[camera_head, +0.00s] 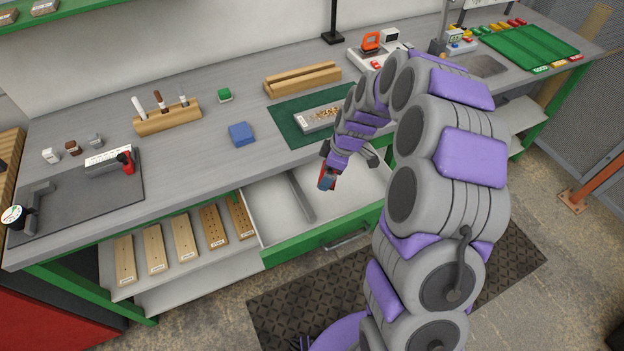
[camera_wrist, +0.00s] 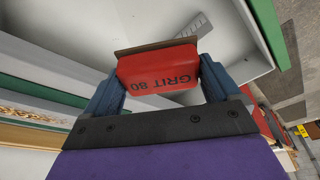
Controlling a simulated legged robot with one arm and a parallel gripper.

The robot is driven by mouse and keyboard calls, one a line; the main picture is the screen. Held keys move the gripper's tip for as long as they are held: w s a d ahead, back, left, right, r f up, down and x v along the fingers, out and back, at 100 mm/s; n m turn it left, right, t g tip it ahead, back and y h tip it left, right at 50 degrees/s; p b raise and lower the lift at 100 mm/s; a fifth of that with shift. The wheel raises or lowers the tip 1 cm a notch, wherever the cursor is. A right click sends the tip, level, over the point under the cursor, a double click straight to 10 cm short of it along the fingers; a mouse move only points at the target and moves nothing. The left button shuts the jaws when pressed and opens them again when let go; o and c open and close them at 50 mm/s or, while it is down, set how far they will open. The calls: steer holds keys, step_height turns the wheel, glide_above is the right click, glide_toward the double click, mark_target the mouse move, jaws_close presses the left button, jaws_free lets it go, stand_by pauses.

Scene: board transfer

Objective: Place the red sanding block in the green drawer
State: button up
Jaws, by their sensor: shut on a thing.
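The red sanding block (camera_wrist: 158,72), printed "GRIT 80", is held between the two blue fingers of my gripper (camera_wrist: 160,88) in the wrist view. My gripper (camera_head: 328,177) is shut on it, and in the head view the red block (camera_head: 325,179) shows only partly at the fingertips. The green-fronted drawer (camera_head: 322,239) is pulled open below the bench top. My gripper and the block are above the drawer's pale interior. My arm hides the drawer's right part.
A green mat (camera_head: 285,118) with a parts tray (camera_head: 318,118) lies behind the drawer. Several wooden boards (camera_head: 184,238) lie on the shelf left of the drawer.

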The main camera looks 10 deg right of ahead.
steer(key=shift+a+f+n+g, duration=0.25)
steer(key=shift+f+n+g, duration=0.1)
steer(key=shift+n, duration=0.75)
steer(key=n, duration=0.1)
steer(key=a+f+n, duration=0.1)
steer(key=n, duration=0.1)
steer(key=a+n+g, duration=0.1)
steer(key=n, duration=0.1)
steer(key=shift+w+f+p, duration=0.15)
steer(key=shift+f+p, duration=0.1)
steer(key=shift+p, duration=0.05)
steer(key=shift+d+f, duration=0.15)
steer(key=shift+f, duration=0.05)
steer(key=b, duration=0.2)
glide_above(319, 202)
steer(key=d, duration=0.2)
steer(key=x, duration=0.4)
steer(key=w+d+x, duration=0.1)
steer(key=x, duration=0.1)
steer(key=shift+f, duration=0.15)
steer(key=shift+a+f, duration=0.15)
steer(key=shift+f, duration=0.1)
steer(key=x, duration=0.3)
steer(key=shift+f, duration=0.15)
steer(key=shift+d, duration=0.45)
steer(key=shift+b, duration=0.3)
steer(key=o, duration=0.6)
steer(key=shift+o, duration=0.3)
steer(key=shift+a, duration=0.2)
